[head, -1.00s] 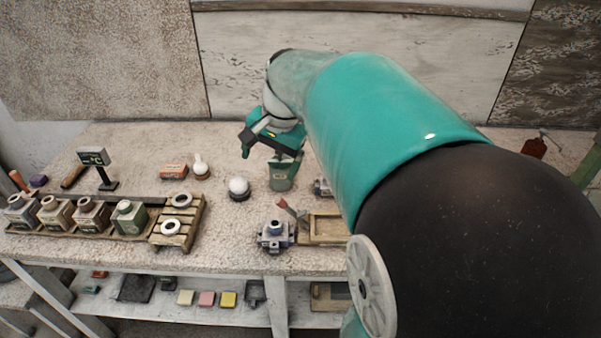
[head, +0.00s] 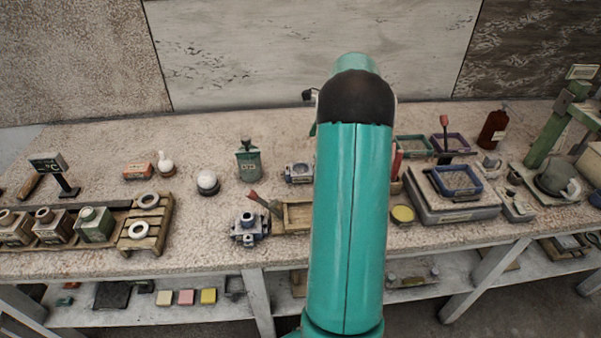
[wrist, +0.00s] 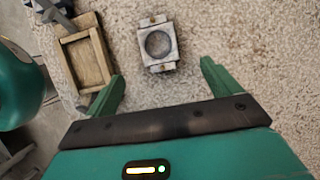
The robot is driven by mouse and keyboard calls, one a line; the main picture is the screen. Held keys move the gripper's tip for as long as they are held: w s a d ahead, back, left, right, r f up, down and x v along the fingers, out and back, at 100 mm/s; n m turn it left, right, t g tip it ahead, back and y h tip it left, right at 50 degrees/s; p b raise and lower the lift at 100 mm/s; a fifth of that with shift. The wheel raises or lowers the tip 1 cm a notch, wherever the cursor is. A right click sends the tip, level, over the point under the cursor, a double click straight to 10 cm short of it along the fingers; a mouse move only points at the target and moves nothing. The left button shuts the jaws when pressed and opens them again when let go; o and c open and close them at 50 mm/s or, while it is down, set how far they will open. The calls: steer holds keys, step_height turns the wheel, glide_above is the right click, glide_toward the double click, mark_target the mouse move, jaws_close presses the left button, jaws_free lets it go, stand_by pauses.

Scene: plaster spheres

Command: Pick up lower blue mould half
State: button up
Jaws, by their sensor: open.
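A grey-blue mould half (wrist: 157,44) with a round hollow in its top lies on the bench in the wrist view. It is ahead of my gripper (wrist: 162,73), whose two green fingers are spread apart and empty. The mould half lies roughly in line with the gap, beyond the fingertips and not touched. In the head view it is the blue-grey block (head: 298,173) just left of my arm. My arm hides most of my gripper there.
A wooden tray (wrist: 87,60) lies close left of the mould half in the wrist view. Another blue-grey mould piece (head: 248,228) stands beside it. Bench right of the mould half is bare in the wrist view.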

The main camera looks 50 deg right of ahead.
glide_above(305, 165)
steer(key=s, duration=0.3)
steer(key=f, duration=0.4)
steer(key=shift+w+a+f, duration=0.2)
steer(key=shift+f, duration=0.2)
steer(key=x, duration=0.5)
steer(key=shift+s+a+f, duration=0.1)
steer(key=shift+s+f, duration=0.1)
steer(key=c, duration=1.2)
steer(key=shift+r, duration=0.1)
